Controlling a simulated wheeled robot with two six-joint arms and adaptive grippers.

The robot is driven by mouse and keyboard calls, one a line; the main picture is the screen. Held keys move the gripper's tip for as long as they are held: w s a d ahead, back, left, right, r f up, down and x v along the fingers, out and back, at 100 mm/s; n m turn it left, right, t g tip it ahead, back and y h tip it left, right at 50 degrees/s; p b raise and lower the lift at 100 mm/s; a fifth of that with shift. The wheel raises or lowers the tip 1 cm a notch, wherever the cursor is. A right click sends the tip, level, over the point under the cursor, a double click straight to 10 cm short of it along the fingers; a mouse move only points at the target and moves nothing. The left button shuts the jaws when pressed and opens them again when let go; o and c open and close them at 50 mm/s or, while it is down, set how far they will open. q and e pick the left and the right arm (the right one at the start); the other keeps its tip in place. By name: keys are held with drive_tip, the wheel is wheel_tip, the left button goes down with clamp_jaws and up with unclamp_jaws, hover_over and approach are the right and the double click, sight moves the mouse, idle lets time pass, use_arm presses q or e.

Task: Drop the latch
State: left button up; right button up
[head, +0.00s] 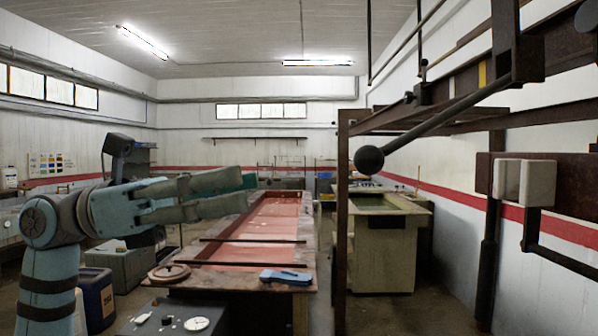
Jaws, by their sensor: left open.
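A dark lever with a round ball knob (369,159) slopes down to the left from a bracket (517,60) on the rusty overhead rail (455,84). It may be the latch's handle; I cannot tell for sure. The knob hangs free in front of a rusty upright post. My left gripper (246,191) comes in from the left, points right and is open, with nothing between its fingers. It is left of the knob and a little lower, clearly apart from it. My right gripper is not in view.
A rusty upright post (341,230) stands just behind the knob. A rusty plate with pale blocks (525,182) is at the right. A long bench with a reddish top (265,225) lies beyond my gripper, with a blue tool (286,276) on its near end.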

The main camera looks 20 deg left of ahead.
sight(355, 163)
use_arm(q)
drive_tip(key=p+x, duration=0.2)
drive_tip(key=x, duration=0.2)
drive_tip(key=p+x, duration=0.2)
drive_tip(key=x, duration=0.3)
drive_tip(key=p+x, duration=0.3)
drive_tip(key=x, duration=0.2)
drive_tip(key=shift+w+a+r, duration=0.1)
drive_tip(key=shift+w+a, duration=0.05)
drive_tip(key=shift+w, duration=0.15)
drive_tip(key=shift+c, duration=0.4)
drive_tip(key=c, duration=0.9)
